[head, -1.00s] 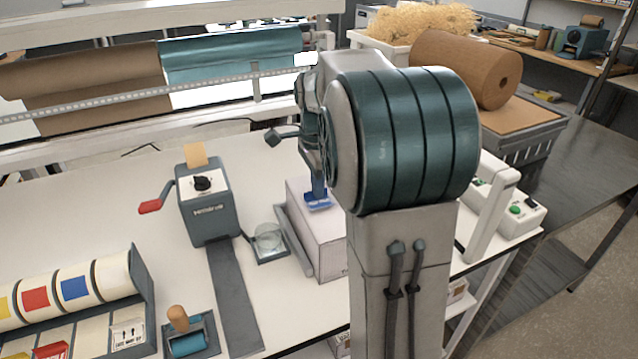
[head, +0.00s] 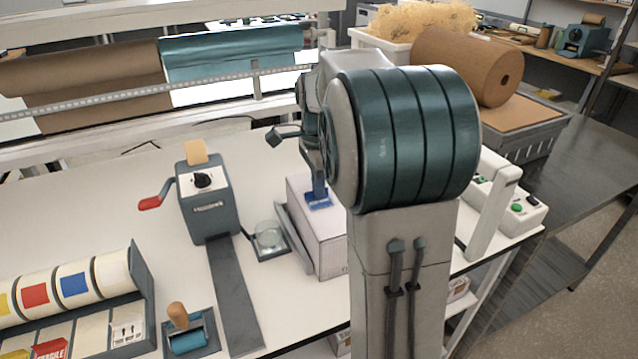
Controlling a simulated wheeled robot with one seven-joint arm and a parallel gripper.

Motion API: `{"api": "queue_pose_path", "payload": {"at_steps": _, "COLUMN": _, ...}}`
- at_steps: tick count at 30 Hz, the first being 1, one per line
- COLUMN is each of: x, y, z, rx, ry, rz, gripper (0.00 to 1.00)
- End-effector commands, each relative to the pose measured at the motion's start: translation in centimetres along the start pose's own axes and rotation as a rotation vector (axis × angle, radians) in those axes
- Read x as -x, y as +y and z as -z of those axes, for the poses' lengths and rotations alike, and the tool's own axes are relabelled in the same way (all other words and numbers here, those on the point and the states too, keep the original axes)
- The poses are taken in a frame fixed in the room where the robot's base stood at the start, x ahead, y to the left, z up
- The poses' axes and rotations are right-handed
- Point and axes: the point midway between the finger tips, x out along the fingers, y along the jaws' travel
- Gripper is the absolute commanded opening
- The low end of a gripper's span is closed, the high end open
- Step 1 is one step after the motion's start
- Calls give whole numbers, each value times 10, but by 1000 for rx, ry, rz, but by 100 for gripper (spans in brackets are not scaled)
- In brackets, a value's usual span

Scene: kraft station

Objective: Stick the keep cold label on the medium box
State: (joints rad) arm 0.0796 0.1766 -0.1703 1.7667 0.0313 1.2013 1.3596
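A pale cardboard box (head: 322,240) stands on the white table right of centre, its right part hidden behind my arm. A small blue label (head: 318,199) with faint pale print lies at the box's top face. Its wording is too small to read. My gripper (head: 318,190) points down from the arm, its tip right over the blue label and apparently touching it. The fingers are seen edge-on and partly hidden, so whether they are parted or still hold the label does not show.
A label rack (head: 75,300) with several rolls is at lower left. A grey crank dispenser (head: 207,200), a glass dish (head: 268,236) and a blue hand roller (head: 188,335) stand left of the box. A white device (head: 490,205) stands to the right.

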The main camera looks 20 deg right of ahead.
Motion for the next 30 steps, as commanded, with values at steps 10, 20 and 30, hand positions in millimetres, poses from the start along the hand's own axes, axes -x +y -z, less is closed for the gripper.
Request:
{"api": "queue_pose_path", "payload": {"at_steps": 10, "x": -1, "y": 0, "z": 0, "rx": 0, "ry": 0, "rz": 0, "gripper": 6}}
{"api": "queue_pose_path", "payload": {"at_steps": 20, "x": -1, "y": 0, "z": 0, "rx": 0, "ry": 0, "rz": 0, "gripper": 26}}
{"api": "queue_pose_path", "payload": {"at_steps": 30, "x": 15, "y": 0, "z": 0, "rx": 0, "ry": 0, "rz": 0, "gripper": 26}}
